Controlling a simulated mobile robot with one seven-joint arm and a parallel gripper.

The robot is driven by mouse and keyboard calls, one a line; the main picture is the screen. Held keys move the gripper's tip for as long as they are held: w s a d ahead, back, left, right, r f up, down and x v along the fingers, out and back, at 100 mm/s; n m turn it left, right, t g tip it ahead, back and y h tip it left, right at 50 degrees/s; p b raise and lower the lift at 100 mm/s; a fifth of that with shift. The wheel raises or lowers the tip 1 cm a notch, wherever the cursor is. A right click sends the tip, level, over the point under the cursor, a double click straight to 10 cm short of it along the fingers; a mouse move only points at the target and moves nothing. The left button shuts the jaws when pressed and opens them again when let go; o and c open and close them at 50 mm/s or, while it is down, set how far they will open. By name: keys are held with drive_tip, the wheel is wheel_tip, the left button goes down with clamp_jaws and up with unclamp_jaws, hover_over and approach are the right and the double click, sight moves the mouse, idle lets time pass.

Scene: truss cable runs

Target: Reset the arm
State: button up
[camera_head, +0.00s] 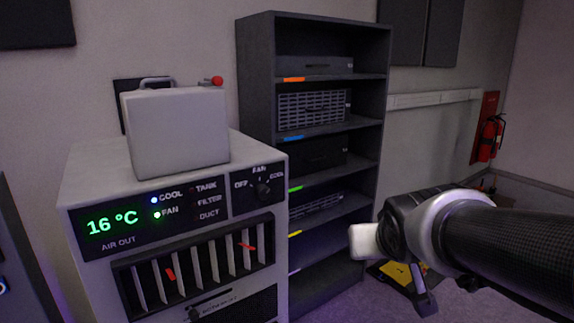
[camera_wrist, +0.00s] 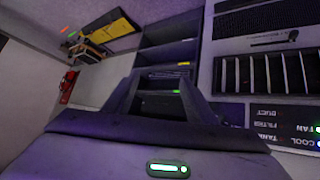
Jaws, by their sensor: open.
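My arm (camera_head: 490,245) reaches in from the right edge in the head view, its wrist in front of the floor to the right of the shelf rack. My gripper (camera_wrist: 160,95) shows in the wrist view as two dark fingers spread apart at the middle. It is open, with nothing between the fingers. The gripper is apart from the cooling unit and the rack.
A white cooling unit (camera_head: 75,183) reading 16 °C stands at left, with a white box (camera_head: 178,130) on top. A dark shelf rack (camera_head: 257,80) holds several equipment units. A yellow-and-black object (camera_head: 395,272) lies behind my wrist. A red extinguisher (camera_head: 490,138) hangs at the far right.

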drive_tip(key=s+a+g+y+p, duration=0.15)
drive_tip(key=s+g, duration=0.25)
drive_tip(key=s, duration=1.1)
wheel_tip(320, 180, up, 15)
drive_tip(key=p, duration=1.5)
drive_tip(key=shift+a+r+p, duration=0.2)
drive_tip(key=shift+a+p, duration=0.1)
drive_tip(key=shift+p, duration=0.05)
